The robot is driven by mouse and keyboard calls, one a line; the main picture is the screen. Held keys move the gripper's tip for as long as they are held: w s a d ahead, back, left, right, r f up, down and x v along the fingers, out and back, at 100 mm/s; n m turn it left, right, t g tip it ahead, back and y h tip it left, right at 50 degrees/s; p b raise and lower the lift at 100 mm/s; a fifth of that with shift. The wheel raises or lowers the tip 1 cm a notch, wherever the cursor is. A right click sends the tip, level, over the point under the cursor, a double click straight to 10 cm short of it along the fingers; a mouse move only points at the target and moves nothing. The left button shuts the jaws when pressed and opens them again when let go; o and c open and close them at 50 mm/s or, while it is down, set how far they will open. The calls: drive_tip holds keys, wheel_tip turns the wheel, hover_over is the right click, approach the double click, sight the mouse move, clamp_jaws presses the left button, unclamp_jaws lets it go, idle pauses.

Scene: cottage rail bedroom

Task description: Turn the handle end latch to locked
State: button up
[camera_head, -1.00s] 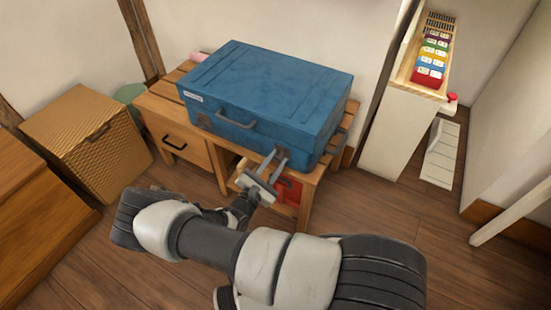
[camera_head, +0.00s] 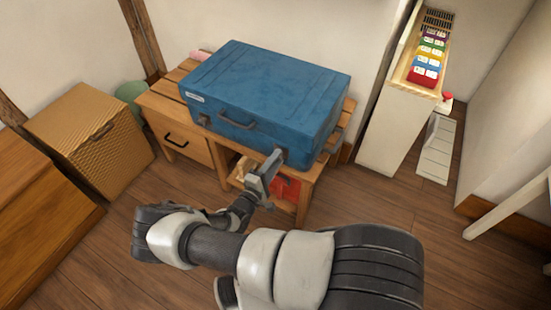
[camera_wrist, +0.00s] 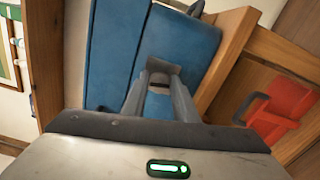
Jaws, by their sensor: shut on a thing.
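A blue suitcase (camera_head: 262,95) lies shut on the wooden desk, and its blue side fills the middle of the wrist view (camera_wrist: 105,50). Its carrying handle (camera_head: 238,120) is on the front face. My gripper (camera_head: 277,157) reaches the right part of that face. In the wrist view, my gripper's fingertips (camera_wrist: 160,68) close in on a small dark latch (camera_wrist: 159,79) on the case. The fingers are shut on this latch and hide most of it, so its exact angle cannot be told. In the head view the latch is hidden behind the fingers.
The desk (camera_head: 190,142) stands against the wall. A red box (camera_head: 286,188) sits in its open bay and shows close by in the wrist view (camera_wrist: 280,108). A wicker chest (camera_head: 92,140) is at left, a white shelf unit (camera_head: 395,130) at right. Floor in front is clear.

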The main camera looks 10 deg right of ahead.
drive_tip(key=shift+m+p, duration=0.35)
drive_tip(key=shift+m, duration=0.65)
drive_tip(key=shift+f, duration=0.1)
drive_tip(key=o, duration=1)
drive_tip(key=p+v, duration=0.1)
drive_tip(key=v, duration=1.6)
drive_tip(key=shift+s+a, duration=0.15)
drive_tip(key=shift+s, duration=0.05)
